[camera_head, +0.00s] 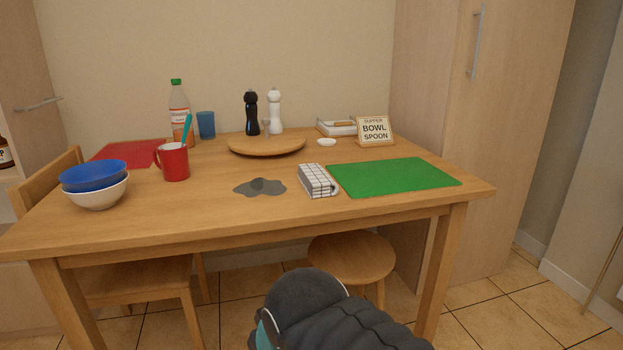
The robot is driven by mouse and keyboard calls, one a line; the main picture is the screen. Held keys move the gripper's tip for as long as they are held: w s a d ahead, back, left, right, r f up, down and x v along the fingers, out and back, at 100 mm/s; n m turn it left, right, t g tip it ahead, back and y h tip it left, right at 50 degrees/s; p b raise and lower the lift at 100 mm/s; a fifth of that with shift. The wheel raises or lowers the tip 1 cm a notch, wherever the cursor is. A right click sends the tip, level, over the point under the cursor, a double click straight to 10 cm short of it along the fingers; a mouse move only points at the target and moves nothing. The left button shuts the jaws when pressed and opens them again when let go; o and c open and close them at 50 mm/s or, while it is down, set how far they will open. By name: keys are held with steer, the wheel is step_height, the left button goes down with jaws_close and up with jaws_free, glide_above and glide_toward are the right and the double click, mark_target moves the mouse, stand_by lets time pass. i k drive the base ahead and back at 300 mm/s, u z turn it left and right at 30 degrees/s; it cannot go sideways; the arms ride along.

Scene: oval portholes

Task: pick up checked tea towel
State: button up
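The checked tea towel (315,181), white with a dark grid, lies folded into a small thick block on the wooden table (215,213). It is near the front edge, right beside the left edge of a green placemat (395,176); I cannot tell if they touch. A dark rounded part of my own arm shows at the bottom of the picture, in front of the table and apart from the towel. The fingers of my gripper are not in view.
A grey puddle-like patch (260,187) lies left of the towel. A red mug (174,163) and stacked bowls (95,183) stand further left. Behind are a round wooden board (266,146) with two mills and a sign (375,130). A stool (352,257) stands below the table.

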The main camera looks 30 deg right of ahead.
mark_target(317, 182)
steer(key=u, duration=0.35)
steer(key=k, duration=0.35)
steer(key=z, duration=1.45)
steer(key=i, duration=0.65)
steer(key=z, duration=0.05)
